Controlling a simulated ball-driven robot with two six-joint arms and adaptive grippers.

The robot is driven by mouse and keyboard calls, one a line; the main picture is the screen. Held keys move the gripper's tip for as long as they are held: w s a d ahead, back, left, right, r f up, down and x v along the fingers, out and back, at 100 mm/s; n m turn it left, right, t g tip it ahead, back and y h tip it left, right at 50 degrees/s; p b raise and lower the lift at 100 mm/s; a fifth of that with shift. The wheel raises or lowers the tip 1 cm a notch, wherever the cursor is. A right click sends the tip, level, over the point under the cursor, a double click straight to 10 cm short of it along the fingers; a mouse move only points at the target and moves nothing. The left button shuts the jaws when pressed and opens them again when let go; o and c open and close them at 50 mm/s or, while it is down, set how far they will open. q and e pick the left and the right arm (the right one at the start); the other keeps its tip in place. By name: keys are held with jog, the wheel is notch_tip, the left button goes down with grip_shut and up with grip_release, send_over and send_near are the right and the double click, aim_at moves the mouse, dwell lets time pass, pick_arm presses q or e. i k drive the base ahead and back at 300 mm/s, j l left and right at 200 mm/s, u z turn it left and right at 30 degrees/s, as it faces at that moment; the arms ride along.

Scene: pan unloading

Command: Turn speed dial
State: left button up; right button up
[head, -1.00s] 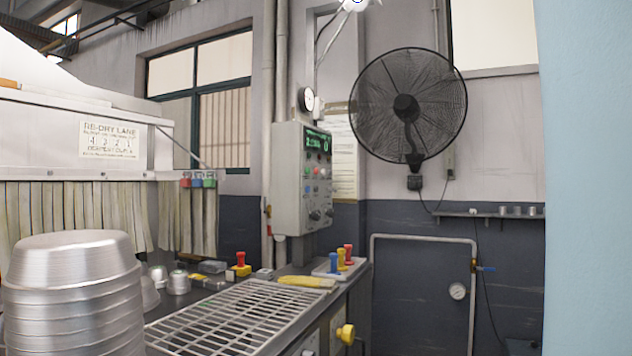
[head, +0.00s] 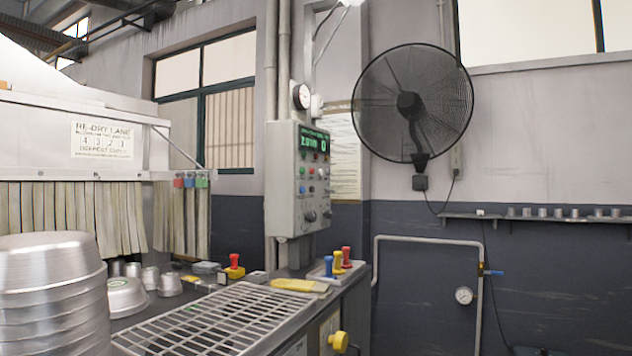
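Neither of my grippers is in view.
A metal grate (head: 215,320) covers the counter below the box. Stacked metal pans (head: 50,300) stand at the front left. Red, yellow and blue stamp-like handles (head: 338,262) stand at the counter's right end. A wall fan (head: 412,103) hangs right of the box. Floor space is hidden.

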aim_at(311, 216)
jog(key=u, duration=0.45)
jog(key=i+l+u, duration=0.15)
jog(key=u, duration=0.25)
jog(key=i+l+u, duration=0.1)
jog(key=l+u, duration=0.3)
jog(key=i+l+u, duration=0.1)
jog(key=l+u, duration=0.25)
